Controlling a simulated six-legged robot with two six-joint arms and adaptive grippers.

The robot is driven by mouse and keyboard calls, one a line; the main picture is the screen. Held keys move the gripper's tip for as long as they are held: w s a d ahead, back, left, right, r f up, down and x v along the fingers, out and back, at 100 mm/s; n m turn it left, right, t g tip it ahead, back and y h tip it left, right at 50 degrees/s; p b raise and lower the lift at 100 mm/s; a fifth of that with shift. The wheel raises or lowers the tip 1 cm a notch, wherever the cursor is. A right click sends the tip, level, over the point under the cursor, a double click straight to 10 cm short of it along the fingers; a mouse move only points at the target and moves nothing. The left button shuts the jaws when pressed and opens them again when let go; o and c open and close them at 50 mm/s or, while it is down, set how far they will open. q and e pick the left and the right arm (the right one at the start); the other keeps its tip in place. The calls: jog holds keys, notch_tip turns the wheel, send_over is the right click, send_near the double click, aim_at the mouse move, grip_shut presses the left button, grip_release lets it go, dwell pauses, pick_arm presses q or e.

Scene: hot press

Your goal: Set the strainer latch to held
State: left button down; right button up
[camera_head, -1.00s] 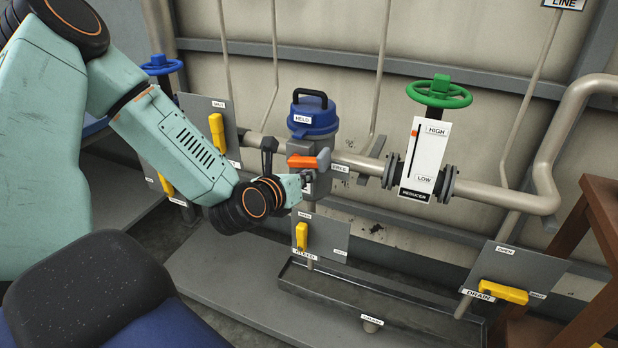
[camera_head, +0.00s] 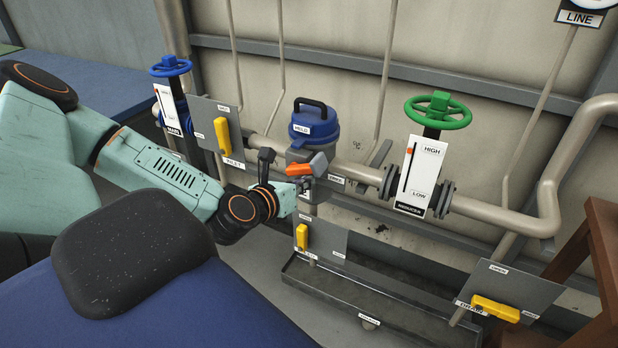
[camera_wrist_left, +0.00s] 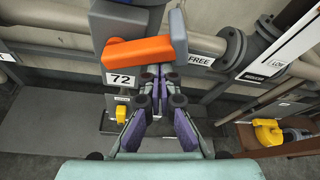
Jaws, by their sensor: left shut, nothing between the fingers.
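The strainer (camera_head: 309,138) is a grey body under a blue lid with a black handle; a HELD label is on the lid. Its latch (camera_head: 299,170) is an orange bar with a grey end piece, on the front of the body, pointing toward the right side where a FREE label (camera_head: 336,181) sits. My left gripper (camera_head: 304,189) is just below the latch in the head view. In the left wrist view its fingertips (camera_wrist_left: 160,73) are closed together, just under the orange latch (camera_wrist_left: 138,53) and its grey end; contact cannot be told. The right gripper is out of view.
A yellow lever (camera_head: 302,237) on a grey plate is below the strainer. A reducer with a green handwheel (camera_head: 438,111) stands to the right. A yellow-lever panel (camera_head: 222,135) and a blue handwheel (camera_head: 170,66) are to the left. A trough (camera_head: 370,305) lies below.

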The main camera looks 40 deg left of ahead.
aim_at(302, 168)
pick_arm(q)
jog(key=shift+s+a+r+p, duration=0.1)
jog(key=shift+s+r+p, duration=0.05)
jog(key=shift+r+p, duration=0.4)
jog(key=shift+s+a+r+p, duration=0.1)
jog(key=shift+r+p, duration=0.4)
jog(key=shift+s+a+r+p, duration=0.15)
jog(key=shift+a+p, duration=0.05)
jog(key=shift+p, duration=0.1)
jog(key=shift+a+r+n+p, duration=0.2)
jog(key=shift+n+p, duration=0.15)
jog(key=shift+n, duration=0.15)
jog(key=shift+a+r+p, duration=0.25)
jog(key=shift+p, duration=0.45)
jog(key=shift+f, duration=0.2)
jog(key=shift+d+r, duration=0.15)
jog(key=shift+r, duration=0.15)
jog(key=shift+r+p, duration=0.55)
jog(key=shift+p, duration=0.1)
jog(key=shift+f, duration=0.1)
